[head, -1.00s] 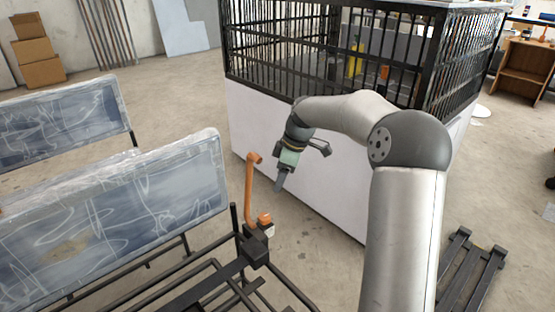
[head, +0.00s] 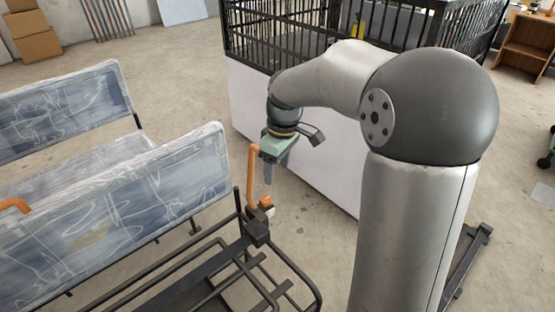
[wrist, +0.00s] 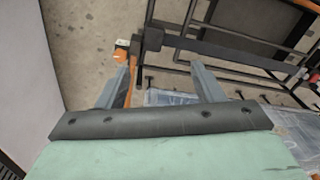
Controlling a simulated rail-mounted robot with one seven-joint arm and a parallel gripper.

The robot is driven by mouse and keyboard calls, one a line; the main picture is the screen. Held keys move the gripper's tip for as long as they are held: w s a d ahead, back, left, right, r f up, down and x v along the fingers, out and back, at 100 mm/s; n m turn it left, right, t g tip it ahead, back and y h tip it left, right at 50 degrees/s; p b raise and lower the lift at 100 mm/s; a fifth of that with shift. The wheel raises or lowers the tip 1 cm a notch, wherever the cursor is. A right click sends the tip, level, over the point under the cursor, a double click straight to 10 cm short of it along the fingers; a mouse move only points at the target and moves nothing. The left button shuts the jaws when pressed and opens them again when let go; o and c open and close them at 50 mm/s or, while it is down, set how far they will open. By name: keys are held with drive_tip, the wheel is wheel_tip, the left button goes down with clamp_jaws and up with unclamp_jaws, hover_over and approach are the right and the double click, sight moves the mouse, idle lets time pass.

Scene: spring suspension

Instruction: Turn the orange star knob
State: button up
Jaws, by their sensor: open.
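A small orange knob (head: 266,202) sits with a white part on the black bracket (head: 256,232) at the seat frame's corner. Its star shape is too small to make out. In the wrist view a small orange piece (wrist: 121,55), likely the knob, shows just beyond the left finger.
Wrapped seat backs (head: 130,190) stand on the left, with another orange lever end (head: 14,205) at the left edge. Black frame bars (head: 215,285) lie below. A white-panelled cage (head: 320,165) stands behind my arm. Bare floor lies between seat and cage.

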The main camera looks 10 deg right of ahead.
drive_tip(key=shift+s, duration=0.1)
drive_tip(key=n+t+y+b, duration=0.1)
drive_tip(key=n+y+b, duration=0.35)
drive_tip(key=b, duration=0.75)
approach(266, 199)
drive_tip(key=shift+n+h, duration=0.65)
drive_tip(key=b+x, duration=0.2)
drive_tip(key=x, duration=0.2)
drive_tip(key=a+b+x, duration=0.1)
drive_tip(key=b+x, duration=0.1)
drive_tip(key=x, duration=0.2)
drive_tip(key=shift+b, duration=0.3)
drive_tip(key=c, duration=1)
